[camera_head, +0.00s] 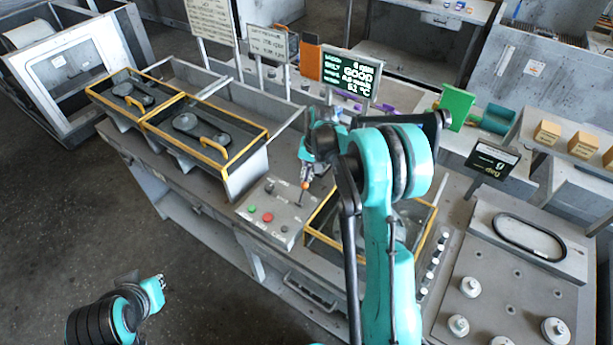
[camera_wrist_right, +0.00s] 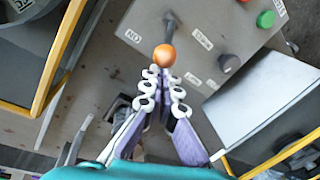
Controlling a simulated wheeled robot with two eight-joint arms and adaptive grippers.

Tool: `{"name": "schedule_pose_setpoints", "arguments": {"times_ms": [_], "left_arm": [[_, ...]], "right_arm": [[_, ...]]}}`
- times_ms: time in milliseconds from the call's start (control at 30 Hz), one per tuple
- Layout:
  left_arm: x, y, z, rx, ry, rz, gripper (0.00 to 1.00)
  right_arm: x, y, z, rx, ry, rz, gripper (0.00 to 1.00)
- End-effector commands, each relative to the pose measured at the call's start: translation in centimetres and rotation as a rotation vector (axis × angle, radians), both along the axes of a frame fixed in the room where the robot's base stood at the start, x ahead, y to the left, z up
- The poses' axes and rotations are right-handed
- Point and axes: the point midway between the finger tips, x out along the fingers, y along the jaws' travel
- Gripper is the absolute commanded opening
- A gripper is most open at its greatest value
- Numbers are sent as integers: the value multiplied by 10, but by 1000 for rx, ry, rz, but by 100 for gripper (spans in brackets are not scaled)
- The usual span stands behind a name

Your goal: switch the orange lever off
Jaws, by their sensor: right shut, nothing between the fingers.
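The orange lever has a round orange knob on a dark shaft, and it stands on a grey control panel (camera_head: 263,227). In the right wrist view the orange lever (camera_wrist_right: 164,55) has its shaft running up from the knob to the panel. My right gripper (camera_wrist_right: 163,80) is shut and empty, with its fingertips right at the near side of the knob; I cannot tell whether they touch. In the head view the right gripper (camera_head: 308,172) is above the panel's far right corner, small and partly hidden by my arm.
The panel also bears a green button (camera_wrist_right: 265,19), a red button (camera_head: 267,217) and a black knob (camera_wrist_right: 228,62). Yellow-rimmed trays (camera_head: 203,133) flank the panel. Open floor lies at the lower left.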

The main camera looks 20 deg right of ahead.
Motion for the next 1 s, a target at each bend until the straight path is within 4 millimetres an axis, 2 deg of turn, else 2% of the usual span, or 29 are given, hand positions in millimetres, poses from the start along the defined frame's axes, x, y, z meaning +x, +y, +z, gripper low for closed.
{"name": "schedule_pose_setpoints", "arguments": {"times_ms": [633,1000], "left_arm": [[0,0,-3,0,0,0,0],[0,0,-17,0,0,0,0]], "right_arm": [[-7,11,7,-110,-73,3,0],[-21,34,15,-345,-232,7,0]]}}
